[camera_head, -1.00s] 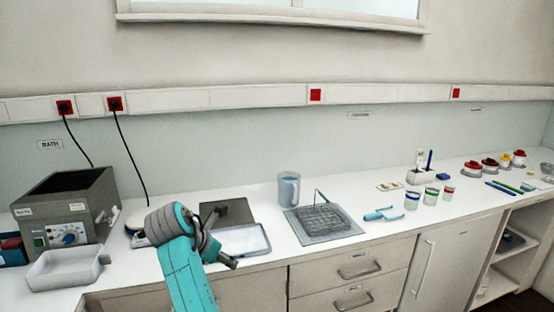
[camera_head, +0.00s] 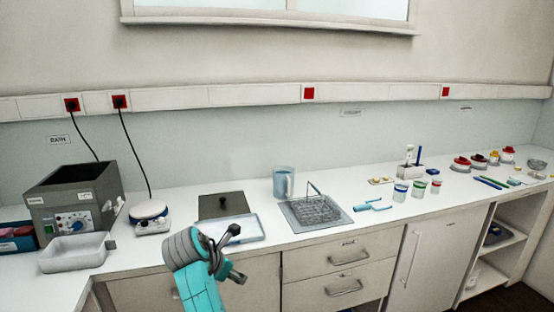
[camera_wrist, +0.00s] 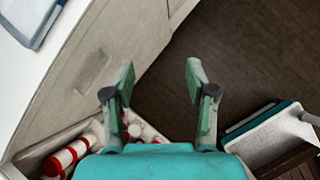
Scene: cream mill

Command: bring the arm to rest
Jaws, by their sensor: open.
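My arm (camera_head: 198,283) rises at the lower middle of the head view, in front of the counter's front edge. In the wrist view my gripper (camera_wrist: 160,78) has its two green fingers spread apart with nothing between them. Dark floor and a pale cabinet front lie beyond the fingers. A corner of the white counter with a blue-edged tray shows at the upper left of the wrist view.
On the counter (camera_head: 255,258) stand a grey bath unit (camera_head: 75,200), a pale tub (camera_head: 72,254), a round white device (camera_head: 150,218), a blue-rimmed tray (camera_head: 232,230), a jug (camera_head: 283,184) and a wire basket (camera_head: 318,212). Red-and-white containers (camera_wrist: 65,158) show low in the wrist view.

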